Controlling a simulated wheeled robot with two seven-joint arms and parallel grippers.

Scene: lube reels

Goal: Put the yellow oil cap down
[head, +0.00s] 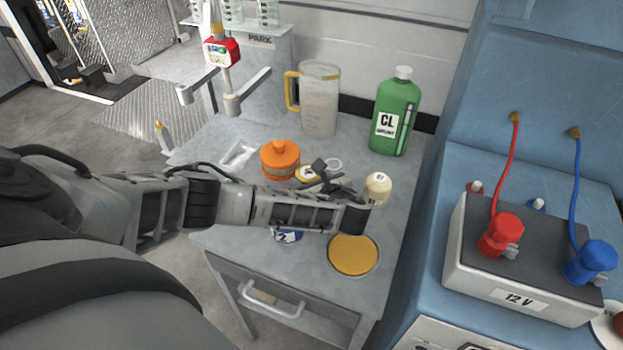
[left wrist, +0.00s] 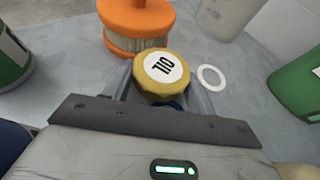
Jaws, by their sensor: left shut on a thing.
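The yellow oil cap (left wrist: 160,76) has a white round label reading OIL and sits between the fingers of my left gripper (left wrist: 168,98) in the left wrist view. In the head view the cap (head: 306,174) shows partly behind the dark fingers of my left gripper (head: 325,180). The gripper is shut on the cap over the grey worktop (head: 225,250). I cannot tell whether the cap touches the worktop. My right gripper is in neither view.
An orange-topped filter (head: 280,160) stands left of the cap, and a white ring (head: 333,164) lies beyond it. A jug (head: 319,100), green bottle (head: 394,115), cream container (head: 377,189) and round amber-topped dish (head: 353,255) also occupy the worktop. The front left is clear.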

